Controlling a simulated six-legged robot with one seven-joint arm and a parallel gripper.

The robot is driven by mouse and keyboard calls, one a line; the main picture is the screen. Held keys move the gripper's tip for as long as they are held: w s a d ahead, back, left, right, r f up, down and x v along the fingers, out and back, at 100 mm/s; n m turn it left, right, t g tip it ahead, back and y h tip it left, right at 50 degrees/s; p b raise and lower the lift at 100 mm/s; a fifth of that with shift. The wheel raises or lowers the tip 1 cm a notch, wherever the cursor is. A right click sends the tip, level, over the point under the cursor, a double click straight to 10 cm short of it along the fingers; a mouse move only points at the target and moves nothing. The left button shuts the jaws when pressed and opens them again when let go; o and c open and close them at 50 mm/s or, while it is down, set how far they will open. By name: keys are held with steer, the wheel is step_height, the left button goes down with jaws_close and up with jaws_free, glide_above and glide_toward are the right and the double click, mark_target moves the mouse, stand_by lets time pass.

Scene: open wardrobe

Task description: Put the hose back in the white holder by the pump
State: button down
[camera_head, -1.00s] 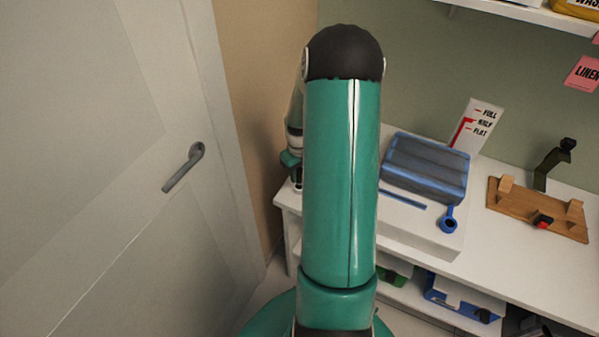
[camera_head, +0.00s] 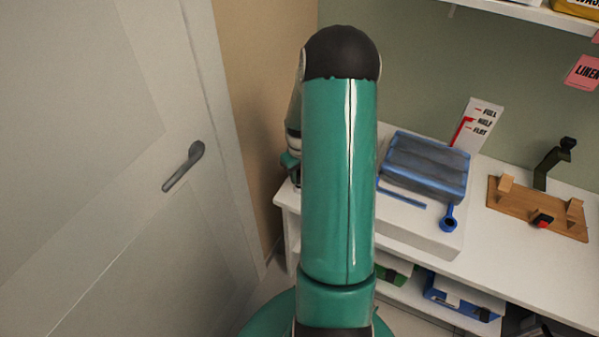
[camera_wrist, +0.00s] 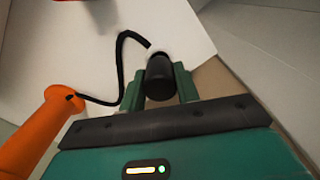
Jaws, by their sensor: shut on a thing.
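In the wrist view, my gripper (camera_wrist: 159,88) is shut on a black cylindrical hose end (camera_wrist: 160,80), with one green finger on each side. A thin black hose (camera_wrist: 120,58) curves from near the hose end to an orange handle-like part (camera_wrist: 42,132), which looks like the pump. A small white piece (camera_wrist: 155,51) shows just beyond the black end. I cannot tell whether it is the holder or whether the hose end sits in it. In the head view, my arm hides most of the gripper, the hose and the pump.
On the white counter (camera_head: 525,240), a blue-edged grey pad (camera_head: 425,168) lies by a FULL/HALF/FLAT sign (camera_head: 478,126). A blue ring-ended piece (camera_head: 448,219) lies in front. A wooden stand (camera_head: 530,208) is at right. A door with a handle (camera_head: 184,167) is at left.

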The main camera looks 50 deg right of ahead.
mark_target(299, 171)
steer(key=shift+f, duration=1)
steer(key=c, duration=0.9)
jaws_free()
steer(key=shift+c, duration=0.2)
steer(key=shift+r, duration=0.1)
step_height(299, 171, up, 14)
steer(key=shift+f, duration=0.2)
